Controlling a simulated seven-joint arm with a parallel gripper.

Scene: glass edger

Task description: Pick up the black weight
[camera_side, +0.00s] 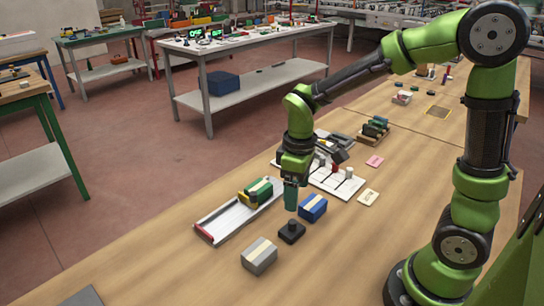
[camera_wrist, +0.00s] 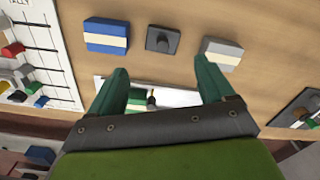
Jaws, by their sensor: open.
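The black weight (camera_side: 291,232) is a square black block with a round knob on top. It stands upright on the wooden table between a blue block (camera_side: 313,207) and a grey block (camera_side: 259,255), apart from both. In the wrist view the weight (camera_wrist: 162,40) lies beyond the fingertips, roughly centred between them. My gripper (camera_side: 291,207) points down with green fingers, above the table and behind the weight in the side view. In the wrist view my gripper (camera_wrist: 160,68) is open with nothing between its fingers.
A white rail (camera_side: 215,221) with a red end and green-yellow block (camera_side: 257,191) lies behind the weight. A white board (camera_side: 338,184) with small pieces is at right behind the blue block.

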